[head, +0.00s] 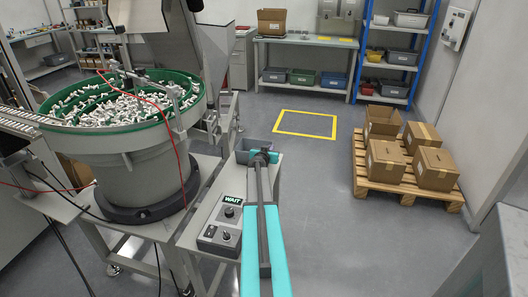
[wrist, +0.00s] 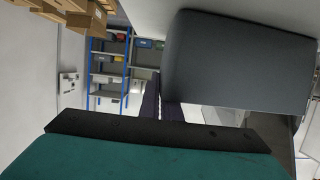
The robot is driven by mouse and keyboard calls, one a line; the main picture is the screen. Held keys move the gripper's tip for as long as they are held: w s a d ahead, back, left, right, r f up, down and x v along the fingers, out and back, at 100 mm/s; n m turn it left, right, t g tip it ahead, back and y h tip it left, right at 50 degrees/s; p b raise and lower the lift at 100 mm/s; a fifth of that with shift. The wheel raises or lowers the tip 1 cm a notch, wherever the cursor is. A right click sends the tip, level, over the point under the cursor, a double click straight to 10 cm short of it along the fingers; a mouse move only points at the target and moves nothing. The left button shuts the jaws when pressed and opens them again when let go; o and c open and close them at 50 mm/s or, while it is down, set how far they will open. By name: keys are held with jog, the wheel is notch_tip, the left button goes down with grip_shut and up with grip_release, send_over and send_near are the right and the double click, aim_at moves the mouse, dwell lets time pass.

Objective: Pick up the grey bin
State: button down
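The grey bin (head: 243,145) sits at the far end of the small grey stand, beyond the WAIT control box. In the wrist view the bin (wrist: 240,62) is a large dark grey block filling the upper right, very close to the camera. My gripper (head: 262,157) reaches the bin's near right side in the head view and covers part of it. The dark fingers (wrist: 163,102) also show in the wrist view at the bin's lower left corner, close together. Part of the fingers is hidden behind the bin. I cannot tell whether they grip its wall.
The control box (head: 222,222) with its WAIT sign stands left of my arm. A green-rimmed bowl feeder (head: 135,135) full of white parts is at left. A pallet (head: 375,187) with cartons is at right. A yellow floor square (head: 304,134) is empty. Shelves and a bench stand behind.

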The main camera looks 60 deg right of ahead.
jog(key=shift+r, duration=0.1)
jog(key=shift+r, duration=1.7)
jog(key=f+b+v, duration=0.1)
jog(key=b+v, duration=0.1)
jog(key=v, duration=0.6)
jog(key=a+f+b+v, duration=0.1)
jog(key=f+b+v, duration=0.1)
jog(key=v, duration=0.5)
jog(key=shift+s+a, duration=0.3)
jog(key=shift+s, duration=0.05)
